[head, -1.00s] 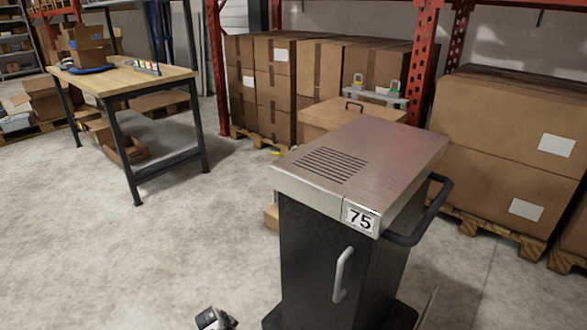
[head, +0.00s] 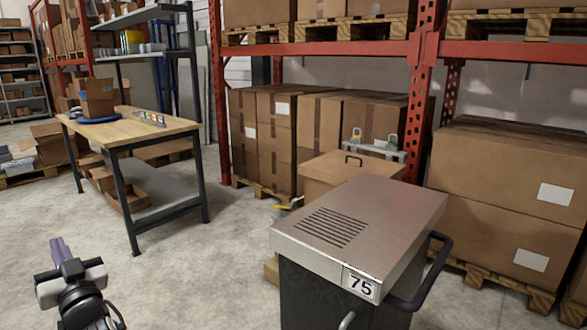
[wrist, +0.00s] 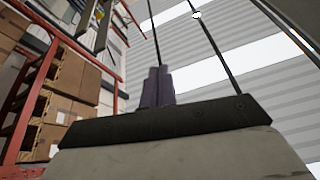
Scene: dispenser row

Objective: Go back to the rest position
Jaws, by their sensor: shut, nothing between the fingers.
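My gripper (head: 60,247) is at the lower left of the head view, pointing up, with its two purple-grey fingers together and nothing between them. It is in free space above the concrete floor, apart from the cart and the workbench. In the wrist view the closed fingers (wrist: 158,87) point up toward a pale corrugated wall and roof.
A metal-topped cart (head: 375,225) numbered 75 stands close at the right, with a black handle. A workbench (head: 150,130) is at the back left. Red racks (head: 424,80) with boxes stand behind. The floor (head: 190,275) between gripper and cart is clear.

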